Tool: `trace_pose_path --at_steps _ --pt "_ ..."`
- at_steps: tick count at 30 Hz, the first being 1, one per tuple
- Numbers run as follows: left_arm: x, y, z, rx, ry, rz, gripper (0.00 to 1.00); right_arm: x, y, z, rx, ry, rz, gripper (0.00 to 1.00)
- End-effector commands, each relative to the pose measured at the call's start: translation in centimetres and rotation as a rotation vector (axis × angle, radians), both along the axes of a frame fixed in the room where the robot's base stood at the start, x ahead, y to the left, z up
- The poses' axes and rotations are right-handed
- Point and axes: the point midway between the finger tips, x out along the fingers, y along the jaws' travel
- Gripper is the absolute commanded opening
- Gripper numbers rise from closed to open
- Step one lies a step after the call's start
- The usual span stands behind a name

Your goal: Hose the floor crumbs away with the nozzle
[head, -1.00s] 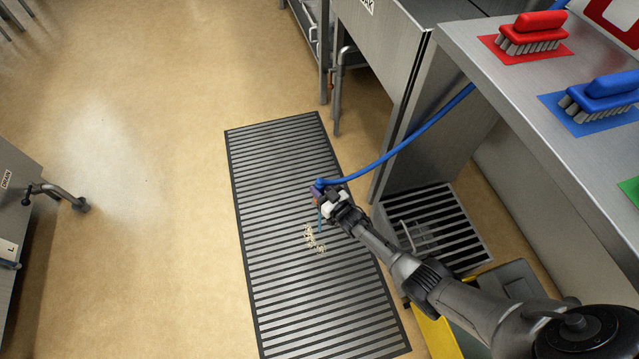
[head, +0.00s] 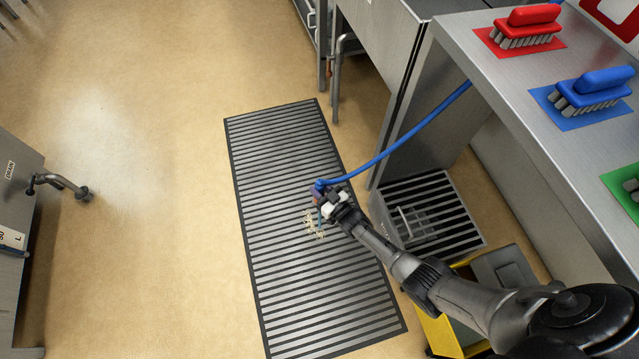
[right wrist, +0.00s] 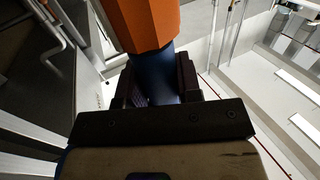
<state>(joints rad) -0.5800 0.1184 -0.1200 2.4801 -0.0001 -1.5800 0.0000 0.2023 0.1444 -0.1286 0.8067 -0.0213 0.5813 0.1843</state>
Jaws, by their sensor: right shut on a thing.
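My right gripper (head: 330,200) reaches in from the lower right in the head view and is shut on the nozzle (head: 317,192). In the right wrist view the nozzle shows as an orange faceted part (right wrist: 145,22) above a dark blue body between the fingers. A blue hose (head: 400,142) runs from the nozzle up to the right. The pale crumbs (head: 315,224) lie in a small patch on the slatted floor grate (head: 262,150), just below the nozzle. A thin bluish streak shows between nozzle and crumbs. My left gripper is not in view.
A steel counter (head: 470,62) at the right holds a red brush (head: 527,27) and a blue brush (head: 592,90). Below it are a slatted steel box (head: 465,225) and a yellow bin (head: 437,338). A pipe handle (head: 60,182) juts from the left cabinet. Floor between is clear.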

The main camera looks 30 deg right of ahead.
Motion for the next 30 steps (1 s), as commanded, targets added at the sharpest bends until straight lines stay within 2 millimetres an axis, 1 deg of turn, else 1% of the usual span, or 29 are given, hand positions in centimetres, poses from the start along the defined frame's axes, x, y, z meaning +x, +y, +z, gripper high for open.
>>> trace_pose_path --at_steps 1,21,30 --pt "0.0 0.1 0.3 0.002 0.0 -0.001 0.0 -0.2 0.2 0.2 0.001 -0.003 0.0 0.08" --pt "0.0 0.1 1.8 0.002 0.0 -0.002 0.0 -2.8 1.7 0.2 0.0 -0.002 0.0 0.08" --pt "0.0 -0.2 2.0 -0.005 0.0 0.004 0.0 -3.3 2.0 0.2 0.0 -0.003 0.0 0.08"
